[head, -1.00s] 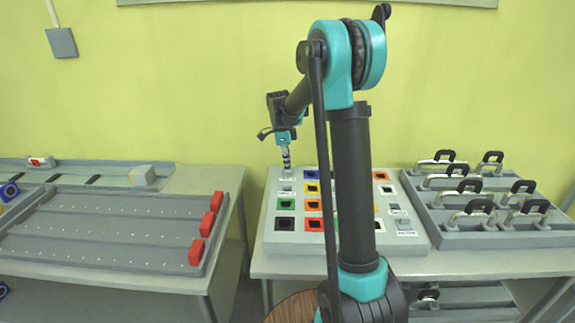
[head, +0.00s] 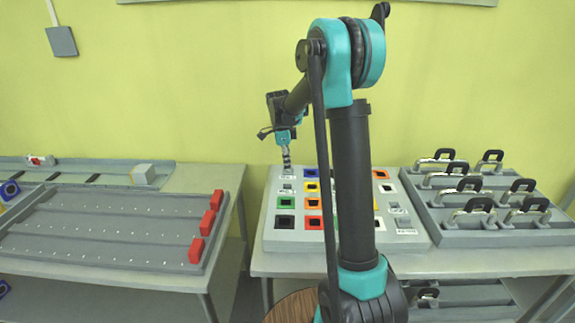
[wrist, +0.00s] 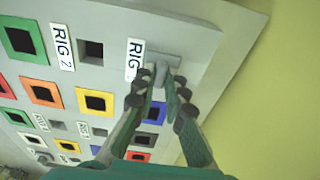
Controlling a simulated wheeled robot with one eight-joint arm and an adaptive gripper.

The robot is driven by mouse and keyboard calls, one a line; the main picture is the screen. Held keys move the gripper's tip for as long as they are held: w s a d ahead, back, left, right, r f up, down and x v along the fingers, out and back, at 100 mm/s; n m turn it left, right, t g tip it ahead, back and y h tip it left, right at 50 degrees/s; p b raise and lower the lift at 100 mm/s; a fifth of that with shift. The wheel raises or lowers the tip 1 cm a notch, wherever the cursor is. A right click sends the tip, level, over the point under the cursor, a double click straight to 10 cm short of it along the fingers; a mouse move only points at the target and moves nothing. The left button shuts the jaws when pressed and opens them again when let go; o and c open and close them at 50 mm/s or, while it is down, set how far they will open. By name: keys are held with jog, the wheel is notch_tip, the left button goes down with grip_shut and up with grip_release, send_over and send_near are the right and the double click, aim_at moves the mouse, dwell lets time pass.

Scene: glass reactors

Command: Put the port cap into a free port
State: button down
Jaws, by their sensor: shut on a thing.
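My gripper (wrist: 169,88) is shut on the grey port cap (wrist: 162,66), whose stem shows between the fingertips in the wrist view. The cap is at a corner of the light-grey port board (wrist: 185,28), beside a "RIG" label (wrist: 134,60) whose number is partly hidden. I cannot tell whether the cap is seated or just above the surface. A square grey port (wrist: 90,49) beside the "RIG 2" label (wrist: 62,48) looks empty. In the head view my gripper (head: 287,164) points down at the board's back left corner, and the cap is too small to make out.
The board carries several coloured ports, such as green (wrist: 22,40), orange (wrist: 44,93) and yellow (wrist: 95,102). A grey tray (head: 440,230) with black-handled items stands at right. A left table holds a grey rack (head: 100,230) with red blocks (head: 208,225). The wall is close behind.

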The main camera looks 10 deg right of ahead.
jog(key=c, duration=1.5)
grip_release()
notch_tip(320, 180, up, 12)
jog(key=a, duration=0.1)
jog(key=shift+w+a, duration=0.15)
jog(key=shift+a, duration=0.05)
notch_tip(320, 180, up, 8)
jog(key=shift+f, duration=0.1)
